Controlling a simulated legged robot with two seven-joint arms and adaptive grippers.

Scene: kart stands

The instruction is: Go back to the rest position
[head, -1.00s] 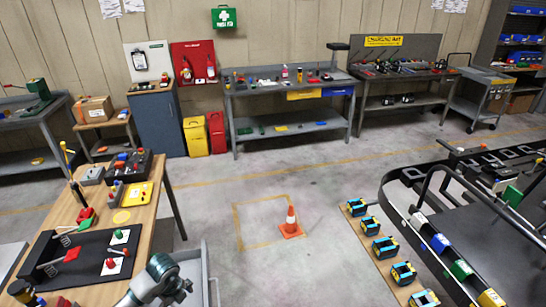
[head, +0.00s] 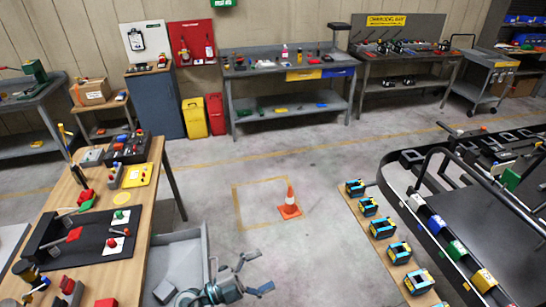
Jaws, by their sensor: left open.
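My left gripper (head: 259,273) is at the bottom of the head view, a little left of the middle. Its fingers are spread apart and point to the right, with nothing between them. It is beside a grey open bin or cart (head: 180,248) at the right of the wooden table. The gripper is apart from the tabletop items. My right gripper is not in the view.
The wooden table (head: 140,215) at left holds a black mat (head: 62,255) and several small parts. Kart batteries (head: 382,228) line a board beside the kart frame (head: 470,225).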

